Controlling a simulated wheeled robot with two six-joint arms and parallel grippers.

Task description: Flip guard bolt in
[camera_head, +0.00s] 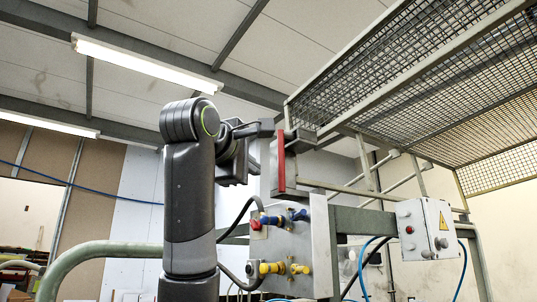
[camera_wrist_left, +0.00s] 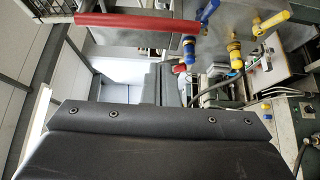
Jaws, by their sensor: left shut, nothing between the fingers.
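The wire-mesh guard (camera_head: 440,85) spans the upper right of the head view on a grey-green frame. An upright red bar (camera_head: 281,160) is fixed to a grey block near the guard's left end; I cannot tell for sure that it is the guard bolt. It also shows in the left wrist view as a red bar (camera_wrist_left: 135,22) lying across the top. My left gripper (camera_head: 266,129) is shut and empty, just left of the red bar's upper end. I cannot tell whether it touches the bar. My right gripper is in neither view.
Below the red bar is a grey valve panel (camera_head: 285,235) with red, blue and yellow fittings and hoses. A white control box (camera_head: 426,228) with a warning sign stands to the right. A green rail (camera_head: 100,248) curves at the lower left. Open room lies left of my arm.

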